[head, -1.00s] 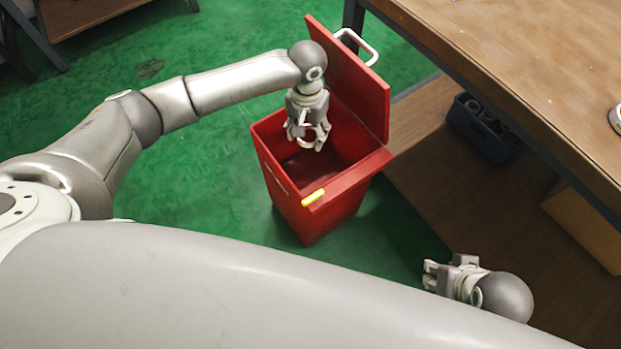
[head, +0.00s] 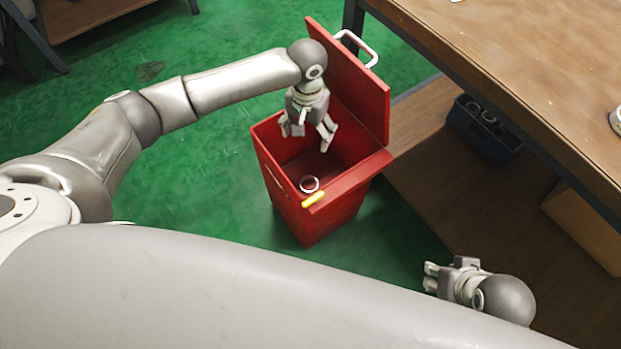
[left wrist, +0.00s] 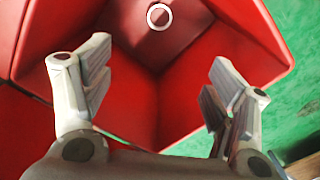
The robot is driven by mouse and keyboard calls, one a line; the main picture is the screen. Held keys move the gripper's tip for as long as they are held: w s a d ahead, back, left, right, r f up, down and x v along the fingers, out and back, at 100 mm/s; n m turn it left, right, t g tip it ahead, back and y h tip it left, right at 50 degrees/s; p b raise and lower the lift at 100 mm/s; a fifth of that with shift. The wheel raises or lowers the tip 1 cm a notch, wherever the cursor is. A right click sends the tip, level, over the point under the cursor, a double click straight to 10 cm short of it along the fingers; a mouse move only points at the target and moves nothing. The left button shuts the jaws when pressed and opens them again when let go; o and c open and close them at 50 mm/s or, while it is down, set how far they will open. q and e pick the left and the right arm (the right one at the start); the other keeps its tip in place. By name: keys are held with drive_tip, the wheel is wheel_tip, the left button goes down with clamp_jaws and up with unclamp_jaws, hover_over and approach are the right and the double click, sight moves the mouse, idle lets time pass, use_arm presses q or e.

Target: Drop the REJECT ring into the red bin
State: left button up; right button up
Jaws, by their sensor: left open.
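The red bin (head: 283,201) stands on the green floor with its lid (head: 350,80) raised. My left gripper (head: 308,142) is open and empty over the bin's mouth. A small metal ring (head: 309,184) shows within the bin's opening near the front wall, apart from the fingers. In the left wrist view the ring (left wrist: 159,16) shows at the top, beyond the spread fingers of the left gripper (left wrist: 150,95). Any mark on the ring is too small to read. My right gripper (head: 431,277) is at the lower right, away from the bin; its fingers are small and partly turned away.
A wooden workbench (head: 480,40) stands at the right, with a lower shelf (head: 425,165). A dark blue crate (head: 485,130) with rings in it sits on that shelf. The green floor (head: 200,180) left of the bin is clear.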

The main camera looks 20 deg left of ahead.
use_arm(q)
wheel_tip(320, 180, up, 11)
idle(0.3)
idle(0.5)
